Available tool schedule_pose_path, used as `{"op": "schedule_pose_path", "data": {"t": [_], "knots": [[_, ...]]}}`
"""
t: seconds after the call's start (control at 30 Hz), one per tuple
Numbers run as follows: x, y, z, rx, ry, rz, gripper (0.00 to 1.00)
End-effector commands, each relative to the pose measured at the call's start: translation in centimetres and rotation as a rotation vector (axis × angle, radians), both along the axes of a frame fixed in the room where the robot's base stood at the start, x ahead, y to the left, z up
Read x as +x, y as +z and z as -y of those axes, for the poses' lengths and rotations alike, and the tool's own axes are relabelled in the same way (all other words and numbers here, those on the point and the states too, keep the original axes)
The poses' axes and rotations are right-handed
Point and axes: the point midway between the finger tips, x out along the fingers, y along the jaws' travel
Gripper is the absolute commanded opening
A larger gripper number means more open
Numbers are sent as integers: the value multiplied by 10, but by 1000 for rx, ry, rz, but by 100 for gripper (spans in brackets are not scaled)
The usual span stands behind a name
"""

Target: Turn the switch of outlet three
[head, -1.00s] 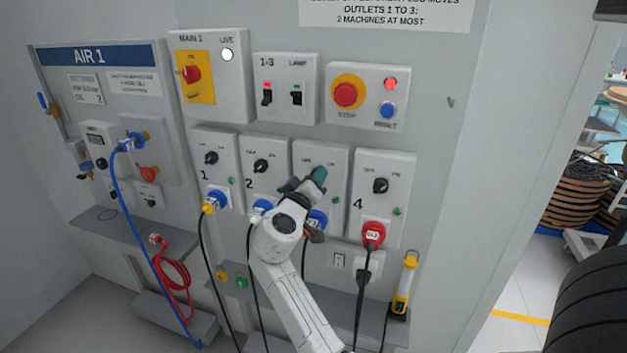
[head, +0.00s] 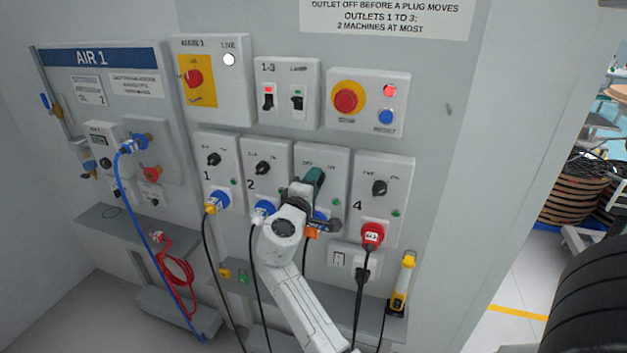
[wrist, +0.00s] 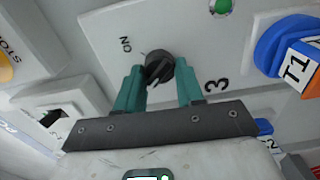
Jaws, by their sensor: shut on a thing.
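The switch of outlet three, a round black knob (wrist: 158,67), sits on the pale outlet box marked 3 (head: 337,160). My gripper (wrist: 160,78) has its two green fingers on either side of this knob and is shut on it. In the head view my gripper (head: 314,178) reaches up to the outlet-three box and hides the knob. The "ON" lettering and the figure 3 show on either side of the fingers in the wrist view. A green lamp (wrist: 221,6) is on the box.
Outlet one's switch (head: 213,159), outlet two's switch (head: 262,167) and outlet four's switch (head: 379,188) flank the gripper. A red plug (head: 372,234) is below outlet four. The red stop button (head: 346,99) is above. Cables hang below the outlets.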

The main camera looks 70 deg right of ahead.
Motion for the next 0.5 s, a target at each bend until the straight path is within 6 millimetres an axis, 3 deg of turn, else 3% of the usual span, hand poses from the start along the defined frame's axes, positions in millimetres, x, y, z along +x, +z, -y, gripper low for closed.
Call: {"op": "schedule_pose_path", "data": {"t": [0.5], "knots": [[2,-1,-1,-4,5,-52,7]]}}
